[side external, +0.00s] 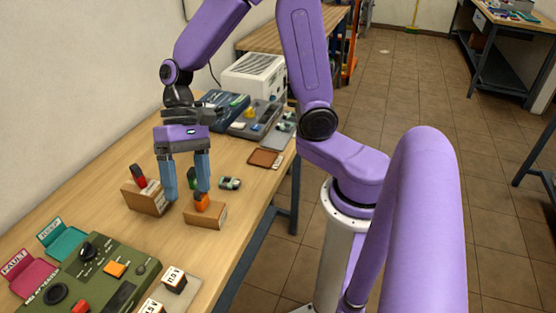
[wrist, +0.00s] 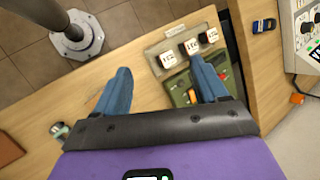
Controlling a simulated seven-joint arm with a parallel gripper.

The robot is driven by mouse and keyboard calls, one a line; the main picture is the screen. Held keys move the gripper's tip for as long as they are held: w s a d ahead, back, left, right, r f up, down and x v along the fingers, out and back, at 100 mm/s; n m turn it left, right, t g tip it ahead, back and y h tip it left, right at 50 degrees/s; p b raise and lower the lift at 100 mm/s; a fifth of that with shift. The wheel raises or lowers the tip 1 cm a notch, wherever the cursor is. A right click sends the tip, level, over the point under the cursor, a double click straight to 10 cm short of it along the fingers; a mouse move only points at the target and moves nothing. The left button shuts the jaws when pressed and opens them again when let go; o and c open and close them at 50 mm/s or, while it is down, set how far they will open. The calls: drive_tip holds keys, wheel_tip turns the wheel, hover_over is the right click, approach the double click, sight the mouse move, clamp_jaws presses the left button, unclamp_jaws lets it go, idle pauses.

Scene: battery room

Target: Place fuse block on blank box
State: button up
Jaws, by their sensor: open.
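Two cardboard boxes stand on the wooden table in the side view. The left box (side external: 146,202) carries a red and black block (side external: 138,176) and has a label. The front box (side external: 206,216) has an orange block (side external: 202,203) on it. I cannot tell which block is the fuse block or which box is the blank one. My gripper (side external: 187,195) points down with its blue fingers apart and nothing visibly held. Its right fingertip appears just above or in front of the orange block; contact is unclear. In the wrist view my open gripper (wrist: 161,90) shows neither box clearly.
A green control panel (side external: 63,278) and white labelled blocks (side external: 174,280) lie at the front. Pink (side external: 32,281) and teal (side external: 65,241) holders are at the left. A small toy car (side external: 230,183) sits behind the front box. Trays and a white machine (side external: 254,75) stand farther back.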

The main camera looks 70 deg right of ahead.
drive_tip(key=s+d+n+t+h, duration=0.1)
drive_tip(key=s+d+n+h, duration=0.1)
drive_tip(key=s+d+n, duration=0.3)
drive_tip(key=s+d+r+n+t+h, duration=0.1)
drive_tip(key=s+d+n+t+h, duration=0.1)
drive_tip(key=s+n, duration=0.7)
drive_tip(key=shift+s+d+r+n+h, duration=0.35)
drive_tip(key=shift+d+h, duration=0.35)
drive_tip(key=shift+d, duration=0.65)
drive_tip(key=shift+w+f, duration=0.1)
drive_tip(key=shift+f, duration=0.05)
